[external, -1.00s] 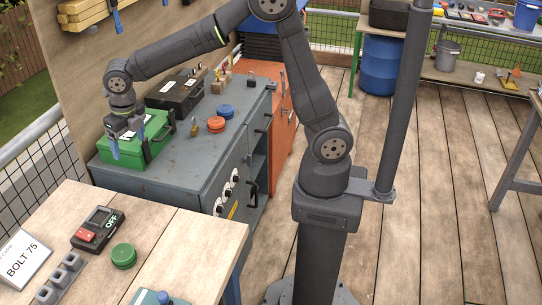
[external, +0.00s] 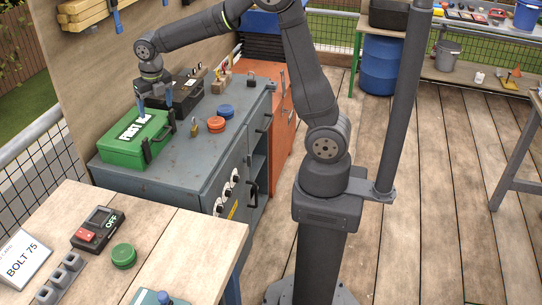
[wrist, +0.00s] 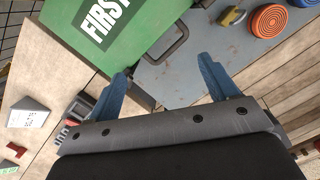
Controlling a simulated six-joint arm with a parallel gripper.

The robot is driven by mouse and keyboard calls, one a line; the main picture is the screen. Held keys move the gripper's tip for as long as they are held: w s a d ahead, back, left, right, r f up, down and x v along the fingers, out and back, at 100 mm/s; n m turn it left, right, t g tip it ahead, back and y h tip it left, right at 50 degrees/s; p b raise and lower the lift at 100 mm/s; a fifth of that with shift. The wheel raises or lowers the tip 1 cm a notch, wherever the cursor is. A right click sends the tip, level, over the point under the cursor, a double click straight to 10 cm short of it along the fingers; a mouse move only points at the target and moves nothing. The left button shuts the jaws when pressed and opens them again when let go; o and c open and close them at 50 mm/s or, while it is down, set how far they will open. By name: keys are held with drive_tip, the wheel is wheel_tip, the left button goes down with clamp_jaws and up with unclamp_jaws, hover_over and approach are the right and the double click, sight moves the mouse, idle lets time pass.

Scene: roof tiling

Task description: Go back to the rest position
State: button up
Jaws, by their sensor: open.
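My gripper (external: 155,106) is above the grey cabinet (external: 180,189), over the back right part of the green first aid case (external: 130,147). Its two blue fingers are apart and nothing is between them. In the wrist view, my gripper (wrist: 165,85) shows its fingers spread, with the edge of the green case (wrist: 125,30) and its dark handle ahead of them. The case lies closed on the cabinet top. My arm reaches out to the left from its column.
On the cabinet are a black case (external: 188,92), a brass padlock (external: 194,126), an orange disc (external: 216,124) and a blue disc (external: 225,110). A wooden bench (external: 175,225) stands in front with a switch box (external: 97,228) and a green button (external: 123,255). A panel stands behind the cabinet.

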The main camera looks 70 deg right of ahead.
drive_tip(key=shift+s+d+m, duration=0.15)
drive_tip(key=shift+d+m, duration=0.15)
drive_tip(key=shift+d, duration=1.15)
drive_tip(key=s+a+n, duration=0.1)
drive_tip(key=a+n, duration=0.3)
drive_tip(key=a, duration=1.6)
drive_tip(key=shift+s+a, duration=0.3)
drive_tip(key=shift+s, duration=0.1)
drive_tip(key=shift+d, duration=0.1)
